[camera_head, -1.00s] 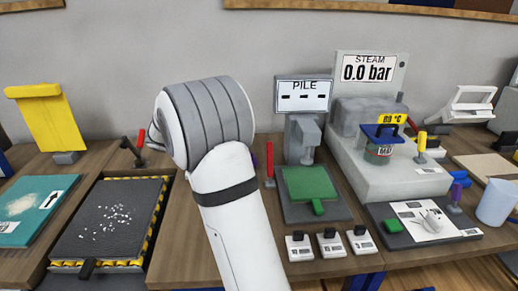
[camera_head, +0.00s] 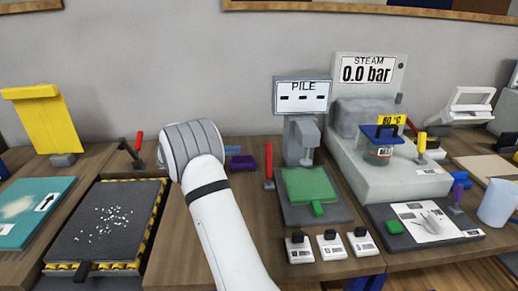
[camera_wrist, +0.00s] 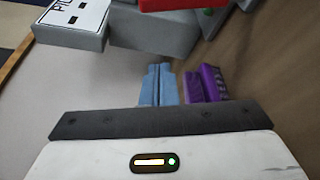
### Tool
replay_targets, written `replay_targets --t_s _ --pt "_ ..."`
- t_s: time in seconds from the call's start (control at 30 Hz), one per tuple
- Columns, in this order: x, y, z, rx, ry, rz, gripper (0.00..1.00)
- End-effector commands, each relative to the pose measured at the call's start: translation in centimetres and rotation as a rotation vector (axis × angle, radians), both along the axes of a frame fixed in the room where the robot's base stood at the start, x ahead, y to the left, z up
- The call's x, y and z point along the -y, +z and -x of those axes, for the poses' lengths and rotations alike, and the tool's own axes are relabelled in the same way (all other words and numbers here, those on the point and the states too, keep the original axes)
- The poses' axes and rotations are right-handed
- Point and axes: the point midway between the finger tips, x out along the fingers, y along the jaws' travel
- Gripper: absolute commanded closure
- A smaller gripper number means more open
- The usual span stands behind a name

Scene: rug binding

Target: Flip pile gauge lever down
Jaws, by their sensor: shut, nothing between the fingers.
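The pile gauge (camera_head: 302,135) stands on the bench with a "PILE" display (camera_head: 302,96) showing dashes and a green pad (camera_head: 310,185) on its dark base. A red lever (camera_head: 268,165) stands upright at the left of its base. In the wrist view, a red bar (camera_wrist: 185,4) crosses the top edge close in front of the grey gauge body (camera_wrist: 155,30); it looks like this lever. My gripper (camera_wrist: 160,68) shows light-blue fingers, pressed together and empty. In the head view its fingertips (camera_head: 236,150) show left of the lever, apart from it; my arm hides the rest.
A purple block (camera_head: 241,162) lies on the bench by my fingers and appears beside them in the wrist view (camera_wrist: 206,83). Several small white blocks (camera_head: 331,246) sit before the gauge. A steam unit (camera_head: 385,175) is at right; another red-handled lever (camera_head: 137,148) is at left.

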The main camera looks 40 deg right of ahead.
Motion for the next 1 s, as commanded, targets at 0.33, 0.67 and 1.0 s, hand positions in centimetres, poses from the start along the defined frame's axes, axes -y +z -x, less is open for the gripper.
replay_targets --t_s 0.33,0.67,1.0 --pt "5.3 -0.5 1.4 -0.002 -0.003 -0.001 1.00" --pt "8.6 -0.3 3.7 -0.002 0.002 -0.001 1.00" --pt "7.4 0.2 5.4 -0.001 0.002 -0.001 1.00"
